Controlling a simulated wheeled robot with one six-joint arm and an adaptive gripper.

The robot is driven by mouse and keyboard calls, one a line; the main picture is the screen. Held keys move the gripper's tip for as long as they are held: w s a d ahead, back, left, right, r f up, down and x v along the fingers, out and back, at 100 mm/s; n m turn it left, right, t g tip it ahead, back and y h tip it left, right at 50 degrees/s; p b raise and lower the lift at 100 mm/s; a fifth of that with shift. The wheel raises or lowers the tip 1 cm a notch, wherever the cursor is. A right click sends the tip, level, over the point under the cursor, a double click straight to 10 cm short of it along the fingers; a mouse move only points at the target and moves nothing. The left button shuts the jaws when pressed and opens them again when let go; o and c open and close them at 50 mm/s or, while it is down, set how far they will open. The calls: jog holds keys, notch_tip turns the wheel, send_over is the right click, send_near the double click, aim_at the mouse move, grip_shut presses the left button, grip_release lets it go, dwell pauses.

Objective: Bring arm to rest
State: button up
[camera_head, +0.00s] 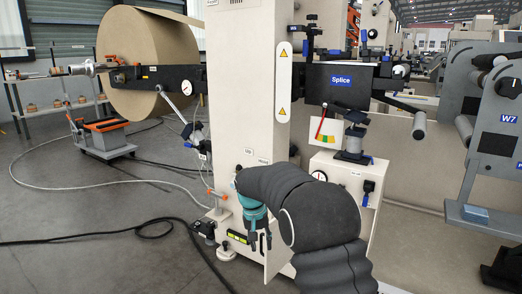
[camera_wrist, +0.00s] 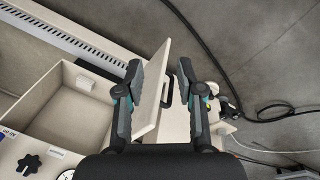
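My gripper (camera_head: 261,240) hangs at the end of my dark, bent arm, in front of the beige machine column. In the wrist view its two fingers (camera_wrist: 160,82) are spread apart, with nothing visibly clamped between them. A beige door panel (camera_wrist: 152,92) with a black handle (camera_wrist: 167,92) shows in the gap between the fingers. The left finger overlaps the panel's edge in the picture; I cannot tell whether they touch. In the head view part of the door (camera_head: 277,258) shows beside my arm.
The cabinet (camera_head: 340,178) with gauge and knob stands right behind my arm. The beige column (camera_head: 240,90) rises behind my gripper. A large kraft roll (camera_head: 150,60) hangs at the left. Black cables (camera_head: 150,228) lie on the grey floor, which is otherwise open at front left.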

jog(key=s+d+r+t, duration=0.1)
jog(key=s+d+r, duration=0.3)
jog(key=s, duration=0.8)
jog(key=s+d+r+t+y+p, duration=0.1)
jog(key=s+d+r, duration=0.4)
jog(key=s, duration=0.8)
jog(key=s+d+r+t, duration=0.3)
jog(key=s+d+r, duration=0.2)
jog(key=s, duration=0.8)
jog(key=shift+d+r+y, duration=0.25)
jog(key=shift+d+y, duration=0.15)
jog(key=shift+d, duration=0.55)
